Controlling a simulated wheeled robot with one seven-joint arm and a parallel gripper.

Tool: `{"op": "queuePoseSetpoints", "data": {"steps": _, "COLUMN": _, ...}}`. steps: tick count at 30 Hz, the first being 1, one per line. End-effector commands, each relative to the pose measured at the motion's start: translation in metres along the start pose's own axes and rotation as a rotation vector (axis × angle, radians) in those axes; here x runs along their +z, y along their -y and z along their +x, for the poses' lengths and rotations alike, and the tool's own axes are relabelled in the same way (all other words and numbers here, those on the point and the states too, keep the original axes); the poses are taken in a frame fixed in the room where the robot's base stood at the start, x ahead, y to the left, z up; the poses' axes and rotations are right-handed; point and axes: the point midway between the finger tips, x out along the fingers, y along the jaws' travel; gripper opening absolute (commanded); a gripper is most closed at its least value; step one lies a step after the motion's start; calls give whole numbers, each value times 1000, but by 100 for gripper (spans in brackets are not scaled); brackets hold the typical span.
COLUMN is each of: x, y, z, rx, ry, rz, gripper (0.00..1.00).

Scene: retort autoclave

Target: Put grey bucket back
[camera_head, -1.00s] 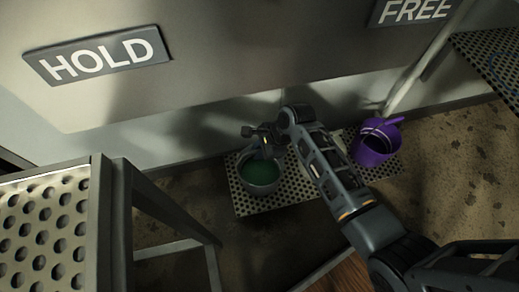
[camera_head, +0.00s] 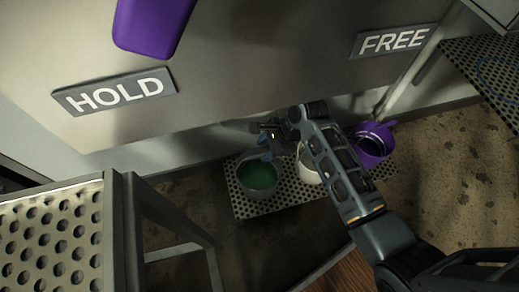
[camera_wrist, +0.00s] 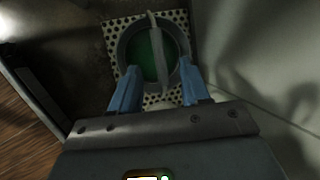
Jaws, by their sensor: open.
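The grey bucket (camera_head: 258,178) with a green inside stands upright at the left end of a perforated platform (camera_head: 243,208) by the wall. My gripper (camera_head: 266,140) is just above and behind its rim. In the wrist view the grey bucket (camera_wrist: 124,52) is seen from above, with its handle (camera_wrist: 157,50) raised across the opening. My gripper (camera_wrist: 160,72) is open there, its two blue fingers apart at the bucket's near rim, with nothing held between them. I cannot tell whether the fingers touch the rim.
A pale bucket (camera_head: 306,168), partly hidden by my arm, and a purple bucket (camera_head: 372,147) stand on the same platform. HOLD (camera_head: 114,92) and FREE (camera_head: 393,41) signs are above. A perforated table (camera_head: 45,235) is at left, another perforated surface (camera_head: 490,62) at upper right.

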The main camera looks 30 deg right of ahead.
Motion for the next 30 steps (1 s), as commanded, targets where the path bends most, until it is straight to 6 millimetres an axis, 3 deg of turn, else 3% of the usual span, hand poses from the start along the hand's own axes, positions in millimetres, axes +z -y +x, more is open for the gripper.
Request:
{"op": "queuePoseSetpoints", "data": {"steps": 1, "x": 1, "y": 1, "z": -15, "rx": -1, "ry": 0, "rz": 1, "gripper": 46}}
{"op": "queuePoseSetpoints", "data": {"steps": 3, "x": 1, "y": 0, "z": -27, "rx": -1, "ry": 0, "rz": 1, "gripper": 46}}
{"op": "queuePoseSetpoints", "data": {"steps": 9, "x": 1, "y": 0, "z": -50, "rx": 1, "ry": 1, "rz": 0, "gripper": 46}}
{"op": "queuePoseSetpoints", "data": {"steps": 21, "x": -1, "y": -3, "z": -55, "rx": -2, "ry": -2, "rz": -6, "gripper": 46}}
{"op": "queuePoseSetpoints", "data": {"steps": 26, "x": -8, "y": -29, "z": -50, "rx": -57, "ry": -34, "rz": -110, "gripper": 46}}
{"op": "queuePoseSetpoints", "data": {"steps": 30, "x": -19, "y": -72, "z": -54, "rx": -165, "ry": -104, "rz": -321, "gripper": 46}}
